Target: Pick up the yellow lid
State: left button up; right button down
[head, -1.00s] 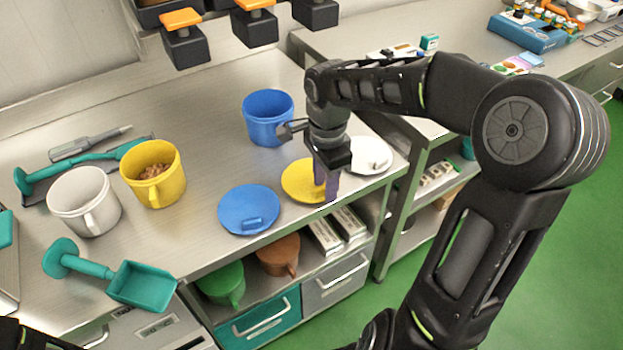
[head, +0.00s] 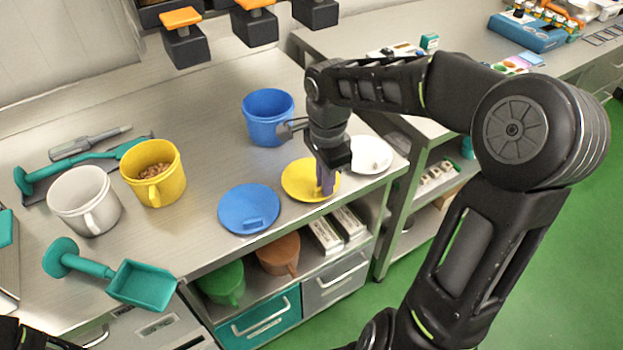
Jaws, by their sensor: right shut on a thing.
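The yellow lid (head: 298,180) lies flat at the front right of the steel table, between the blue lid and the white lid. My right gripper (head: 326,184) comes down over its right part, with its fingers closed at the lid. The fingers hide the lid's handle and part of its right side. I cannot see a gap between the lid and the table. My left gripper does not show; only a dark piece of my body is at the lower left corner.
The blue lid (head: 248,209) is left of the yellow lid, the white lid (head: 371,155) right. A blue pot (head: 267,118) stands behind. A yellow pot (head: 153,174) with brown pieces, a white pot (head: 84,201) and a teal scoop (head: 142,285) are further left. The table's front edge is close.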

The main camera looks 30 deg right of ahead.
dwell(0.6)
notch_tip(320, 180, up, 10)
dwell(0.4)
dwell(0.5)
